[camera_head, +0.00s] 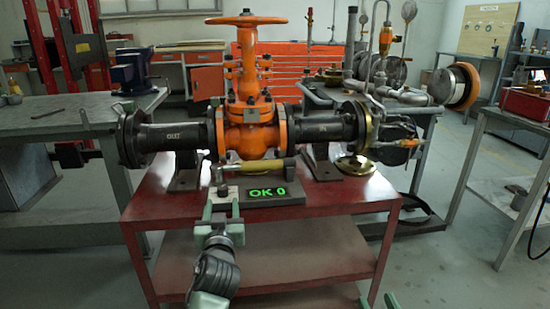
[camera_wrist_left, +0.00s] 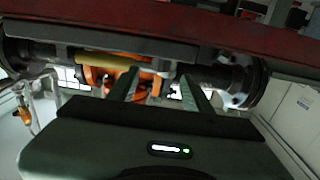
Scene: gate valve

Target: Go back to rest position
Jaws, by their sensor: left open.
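The orange gate valve (camera_head: 255,100) stands upright on the red table, its handwheel on top and dark pipes on both sides. A yellow-handled tool (camera_head: 262,171) lies along the block's top. My left gripper (camera_head: 222,188) is at the block's left end, close to the tool. In the left wrist view its two fingers (camera_wrist_left: 160,88) are apart with nothing clearly between them, and the yellow handle (camera_wrist_left: 105,60) shows beyond. Small green tips, likely my right gripper (camera_head: 378,301), show at the bottom edge.
The red table (camera_head: 345,195) has a lower shelf (camera_head: 270,258). A brass ring (camera_head: 355,164) lies at its right. A workbench with a blue vise (camera_head: 131,72) is on the left. Another bench (camera_head: 510,125) is on the right, with floor between it and the table.

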